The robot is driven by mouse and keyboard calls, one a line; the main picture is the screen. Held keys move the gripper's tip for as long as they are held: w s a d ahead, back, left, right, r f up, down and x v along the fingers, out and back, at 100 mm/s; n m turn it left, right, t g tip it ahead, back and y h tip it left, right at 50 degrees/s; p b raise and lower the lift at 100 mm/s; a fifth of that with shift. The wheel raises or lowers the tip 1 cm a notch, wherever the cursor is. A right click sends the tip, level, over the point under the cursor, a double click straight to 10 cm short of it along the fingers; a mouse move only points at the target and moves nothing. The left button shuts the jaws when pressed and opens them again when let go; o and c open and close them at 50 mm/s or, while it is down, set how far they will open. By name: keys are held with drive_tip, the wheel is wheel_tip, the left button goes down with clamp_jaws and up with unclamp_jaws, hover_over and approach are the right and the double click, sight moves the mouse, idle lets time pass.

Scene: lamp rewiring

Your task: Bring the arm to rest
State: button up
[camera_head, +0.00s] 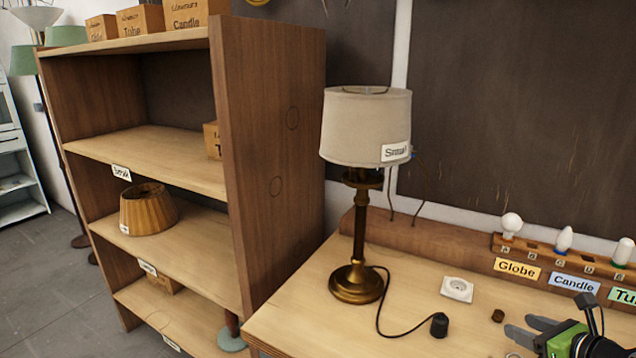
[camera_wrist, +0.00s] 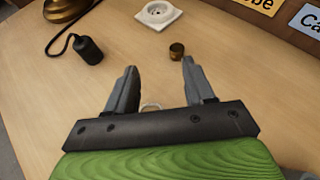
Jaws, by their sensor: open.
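My gripper (camera_head: 528,333) is at the lower right of the head view, above the front of the wooden workbench (camera_head: 415,285). In the wrist view my gripper (camera_wrist: 153,85) has its two grey fingers spread apart with nothing between the tips. A brass lamp (camera_head: 360,240) with a beige shade (camera_head: 366,127) labelled "Small" stands upright on the bench, left of my gripper. Its dark cord runs to a black plug (camera_head: 439,325) lying on the bench, which also shows in the wrist view (camera_wrist: 88,50).
A white socket (camera_head: 457,289) and a small brown cap-like piece (camera_head: 498,315) lie near my gripper. A bulb rack (camera_head: 548,252) with labels stands behind. A wooden shelf unit (camera_head: 270,160) with a striped lampshade (camera_head: 147,209) is at the left. The bench between lamp and gripper is mostly clear.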

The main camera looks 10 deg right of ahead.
drive_tip(key=w+a+n+g, duration=0.1)
drive_tip(key=a+n, duration=0.1)
drive_tip(key=a, duration=0.1)
drive_tip(key=w+a+r+n+g+y+p, duration=0.1)
drive_tip(key=a+n, duration=0.2)
drive_tip(key=a, duration=0.1)
drive_tip(key=w+a+n+g, duration=0.1)
drive_tip(key=a+n+g, duration=0.1)
drive_tip(key=a, duration=0.2)
drive_tip(key=shift+w+a+r+n+p, duration=0.1)
drive_tip(key=shift+w+r+n+p, duration=0.2)
drive_tip(key=shift+w+p, duration=0.1)
drive_tip(key=s+a+r+n+g+h+p, duration=0.1)
drive_tip(key=s+a+r+n+p, duration=0.1)
drive_tip(key=s+a+r+n, duration=0.35)
drive_tip(key=s+a+r+n+g+h+p, duration=0.1)
drive_tip(key=s+a+r+n+g, duration=0.1)
drive_tip(key=a+n, duration=0.55)
drive_tip(key=s+a+r+n+g+h+p, duration=0.1)
drive_tip(key=s+a+r+n+p, duration=0.15)
drive_tip(key=a+n, duration=0.4)
drive_tip(key=s+a+r+n, duration=0.1)
drive_tip(key=s+a+n, duration=0.1)
drive_tip(key=s, duration=0.3)
drive_tip(key=s+a+r+n+p, duration=0.1)
drive_tip(key=s+a+r+n, duration=0.1)
drive_tip(key=s+n, duration=0.2)
drive_tip(key=shift+s+r+n+t+y, duration=0.25)
drive_tip(key=shift+s+n+t+y, duration=0.15)
drive_tip(key=shift+n, duration=0.05)
